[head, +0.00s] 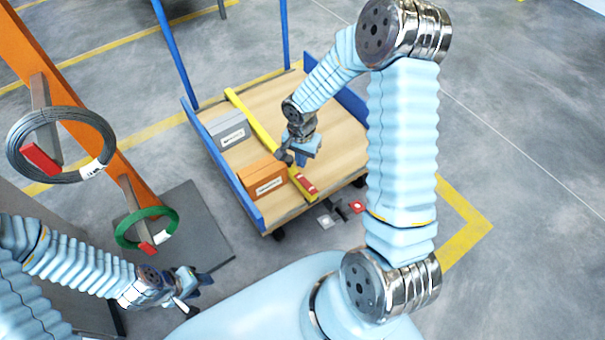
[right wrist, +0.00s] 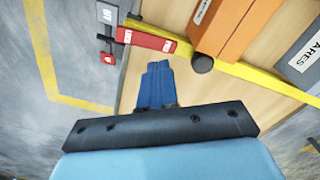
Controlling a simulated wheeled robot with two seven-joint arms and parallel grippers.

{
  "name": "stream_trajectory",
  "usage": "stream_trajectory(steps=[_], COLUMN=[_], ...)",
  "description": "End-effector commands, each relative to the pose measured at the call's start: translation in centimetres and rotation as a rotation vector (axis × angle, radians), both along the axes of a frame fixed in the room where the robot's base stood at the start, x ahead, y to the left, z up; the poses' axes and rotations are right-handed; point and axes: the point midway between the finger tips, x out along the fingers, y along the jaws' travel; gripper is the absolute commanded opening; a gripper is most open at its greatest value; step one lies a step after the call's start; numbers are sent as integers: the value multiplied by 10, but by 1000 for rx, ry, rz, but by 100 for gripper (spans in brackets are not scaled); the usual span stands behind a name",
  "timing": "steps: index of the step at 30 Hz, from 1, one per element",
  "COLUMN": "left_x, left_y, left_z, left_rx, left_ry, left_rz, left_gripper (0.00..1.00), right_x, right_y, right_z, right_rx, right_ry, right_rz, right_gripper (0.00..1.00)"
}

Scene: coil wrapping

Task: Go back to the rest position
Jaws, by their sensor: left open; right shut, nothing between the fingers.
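My left gripper (head: 187,289) is low at the left of the head view, open and empty, in front of the dark plate on the floor. My right gripper (head: 290,158) hangs over the wooden cart deck (head: 328,136), close to the yellow bar (head: 253,125). In the right wrist view its blue fingers (right wrist: 156,84) are together with nothing between them. A grey coil (head: 97,128) and a green coil (head: 172,220) hang on pegs of the orange rack (head: 78,120), apart from both grippers.
On the cart are an orange box (head: 262,178) and a grey box (head: 227,129). The cart has blue rails (head: 248,205) and upright posts. Small red and grey pieces (head: 356,206) show beside its front edge. Open floor (head: 530,130) lies to the right.

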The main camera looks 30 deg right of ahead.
Motion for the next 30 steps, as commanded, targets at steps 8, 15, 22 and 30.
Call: stream_trajectory(steps=[8, 15, 22, 30], left_x=[0, 0, 0, 0], left_y=[1, 1, 1, 1], left_z=[0, 0, 0, 0], left_rx=[1, 1, 1, 1], left_ry=[0, 0, 0, 0], left_rz=[1, 1, 1, 1], left_gripper=[43, 43, 43, 43], right_x=[-1, -61, -155, -152], right_y=[2, 73, 135, 164], right_z=[-2, -71, -127, -114], right_rx=[5, 242, 366, 311], right_ry=[2, 8, -92, -195], right_rz=[6, 266, 566, 787], right_gripper=[0, 0, 0, 0])
